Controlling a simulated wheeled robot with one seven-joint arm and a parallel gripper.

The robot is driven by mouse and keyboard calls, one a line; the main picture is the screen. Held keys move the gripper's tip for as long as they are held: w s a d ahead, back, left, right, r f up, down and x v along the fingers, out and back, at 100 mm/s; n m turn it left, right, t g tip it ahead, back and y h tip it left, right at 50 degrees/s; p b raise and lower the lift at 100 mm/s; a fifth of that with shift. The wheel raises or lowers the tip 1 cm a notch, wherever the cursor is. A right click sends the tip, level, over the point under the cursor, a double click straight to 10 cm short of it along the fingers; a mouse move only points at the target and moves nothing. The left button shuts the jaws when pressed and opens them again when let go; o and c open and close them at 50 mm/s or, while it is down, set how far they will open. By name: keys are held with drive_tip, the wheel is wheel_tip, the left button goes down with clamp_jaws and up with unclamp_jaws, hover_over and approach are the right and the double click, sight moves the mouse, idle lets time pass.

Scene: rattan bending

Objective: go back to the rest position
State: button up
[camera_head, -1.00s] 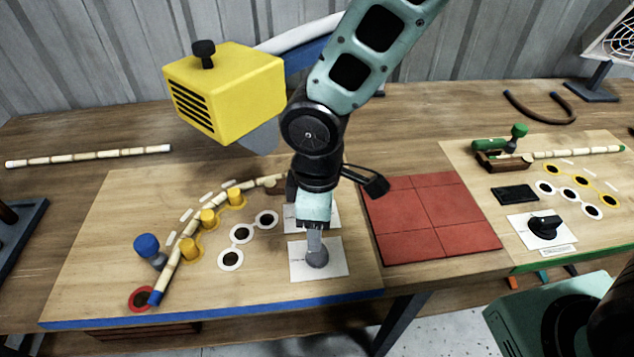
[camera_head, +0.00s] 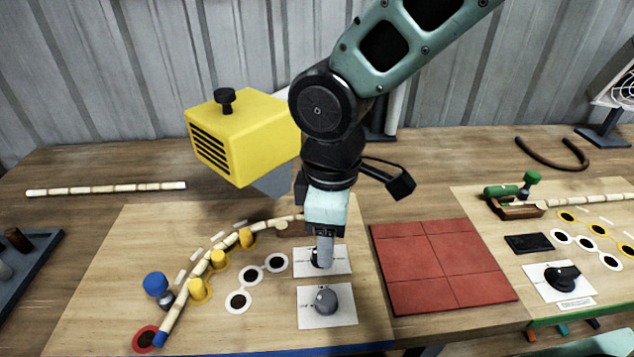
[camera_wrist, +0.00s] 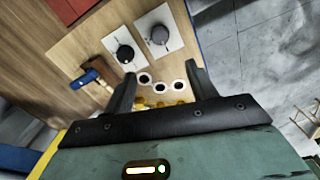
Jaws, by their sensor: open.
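My gripper (camera_head: 325,250) hangs over the left work board, fingers pointing down, in front of the rear white plate with a dark knob. The wrist view shows its two fingers (camera_wrist: 160,85) spread apart with nothing between them. In that view the dark knob (camera_wrist: 125,53) and the grey knob (camera_wrist: 159,35) lie beyond the fingertips. In the head view the grey knob (camera_head: 326,300) stands clear on the front plate, and my gripper partly hides the rear knob.
A bent rattan pole (camera_head: 203,262) curves along yellow pegs (camera_head: 218,259) on the left board. A yellow box-shaped tool (camera_head: 240,135) stands behind, close to my arm. Red tiles (camera_head: 440,265) lie to the right. A straight pole (camera_head: 105,188) lies at the back left.

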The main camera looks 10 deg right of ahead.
drive_tip(key=s+d+r+m, duration=0.2)
drive_tip(key=s+d+m, duration=0.5)
drive_tip(key=s, duration=0.4)
drive_tip(key=shift+s+d+r+y, duration=0.2)
drive_tip(key=shift+d+r+y, duration=0.15)
drive_tip(key=shift+d, duration=0.2)
